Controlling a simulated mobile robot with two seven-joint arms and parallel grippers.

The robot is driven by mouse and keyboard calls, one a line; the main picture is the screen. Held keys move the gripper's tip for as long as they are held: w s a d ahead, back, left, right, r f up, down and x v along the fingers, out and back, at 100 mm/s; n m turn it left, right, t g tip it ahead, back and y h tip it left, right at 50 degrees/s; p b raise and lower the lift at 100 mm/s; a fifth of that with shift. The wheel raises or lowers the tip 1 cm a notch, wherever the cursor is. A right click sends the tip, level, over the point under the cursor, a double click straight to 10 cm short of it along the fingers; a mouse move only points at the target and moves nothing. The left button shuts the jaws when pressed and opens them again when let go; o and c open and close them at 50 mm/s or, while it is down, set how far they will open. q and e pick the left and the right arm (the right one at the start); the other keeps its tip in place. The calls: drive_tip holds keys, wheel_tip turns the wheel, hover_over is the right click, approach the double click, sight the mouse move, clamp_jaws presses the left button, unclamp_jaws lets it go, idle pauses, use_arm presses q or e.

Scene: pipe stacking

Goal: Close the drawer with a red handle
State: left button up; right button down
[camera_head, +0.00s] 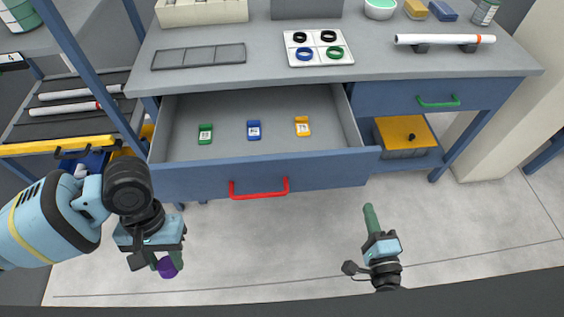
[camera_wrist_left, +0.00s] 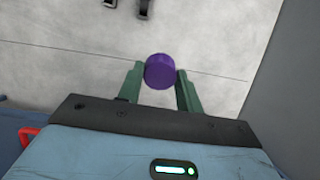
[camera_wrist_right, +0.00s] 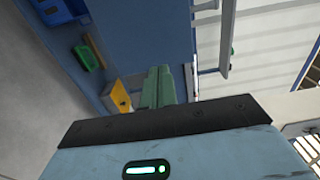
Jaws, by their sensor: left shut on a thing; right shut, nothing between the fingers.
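The drawer with the red handle (camera_head: 258,189) is pulled open under the workbench. Its blue front (camera_head: 330,174) faces me. A green, a blue and a yellow tag-like piece lie inside it. The red handle also shows at the left edge of the left wrist view (camera_wrist_left: 30,134). My left gripper (camera_head: 167,264) is in front of and below the drawer's left end, shut on a purple round thing (camera_wrist_left: 160,71). My right gripper (camera_head: 369,212) is shut and empty, in front of and to the right of the drawer, apart from it. Its fingers are together in the right wrist view (camera_wrist_right: 158,88).
A closed drawer with a green handle (camera_head: 438,102) is to the right. Below it is a yellow-topped box (camera_head: 403,132). The bench top (camera_head: 220,84) holds a white tray with rings (camera_head: 345,56) and a white pipe on supports (camera_head: 445,39). A shelf rack stands at the left. The floor in front is clear.

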sight(356, 168)
use_arm(q)
drive_tip(key=shift+w+r+p, duration=0.1)
drive_tip(key=shift+r+p, duration=0.2)
drive_tip(key=shift+r, duration=0.2)
use_arm(e)
drive_tip(key=w, duration=1)
drive_tip(key=shift+w+a, duration=0.2)
drive_tip(key=shift+w, duration=0.1)
